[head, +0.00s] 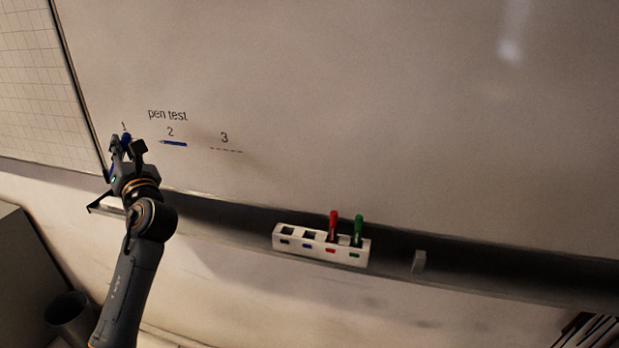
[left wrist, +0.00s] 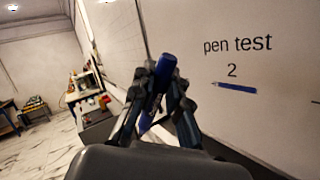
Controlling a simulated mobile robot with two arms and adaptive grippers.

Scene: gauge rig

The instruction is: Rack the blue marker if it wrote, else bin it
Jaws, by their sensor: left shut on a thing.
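My left gripper (head: 126,144) is shut on the blue marker (head: 127,137) in front of the whiteboard's lower left, by the label 1. In the left wrist view the blue marker (left wrist: 164,69) stands slightly tilted between the fingers. On the board, a thick solid blue stroke (head: 173,143) lies under the 2, and a faint, broken reddish line (head: 227,150) under the 3. The gripper hides the space under the 1. A white rack (head: 320,252) on the ledge holds a red marker (head: 333,226) and a green marker (head: 358,229); its two left slots look empty, one with a blue label.
A dark cylindrical bin (head: 68,312) stands at the lower left, beside my arm. A small grey block (head: 419,262) sits on the ledge (head: 480,275) right of the rack. The whiteboard (head: 400,120) is bare to the right of the writing.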

